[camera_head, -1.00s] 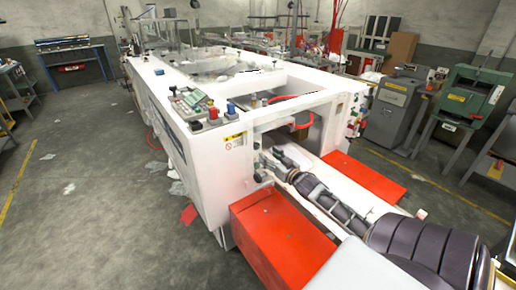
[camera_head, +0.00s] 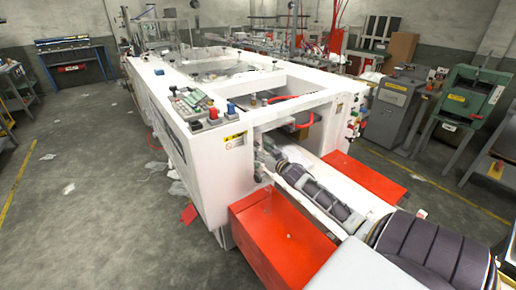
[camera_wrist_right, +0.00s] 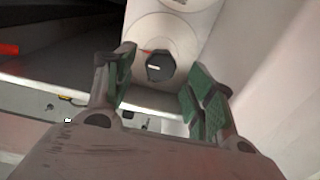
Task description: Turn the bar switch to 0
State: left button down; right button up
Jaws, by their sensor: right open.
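The bar switch (camera_wrist_right: 159,67) is a dark knob with a short white mark, on a round pale plate in the right wrist view. A small red mark shows at its upper left. My right gripper (camera_wrist_right: 160,92) is open, with green-padded fingers on either side of the switch in that view and nothing between them. I cannot tell whether they touch it. In the head view the right gripper (camera_head: 264,160) is at the opening in the front end of the white machine (camera_head: 205,165). The switch is not distinguishable there. My left gripper is not in view.
Red boxes (camera_head: 275,240) and (camera_head: 365,178) flank my right arm at the machine's front. A control panel (camera_head: 190,102) and coloured buttons sit on top of the machine. A pale wall surface stands close right of the gripper in the wrist view. Floor at left is mostly clear.

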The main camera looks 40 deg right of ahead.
jog(key=shift+w+d, duration=0.1)
jog(key=shift+w, duration=1.1)
jog(key=c, duration=1)
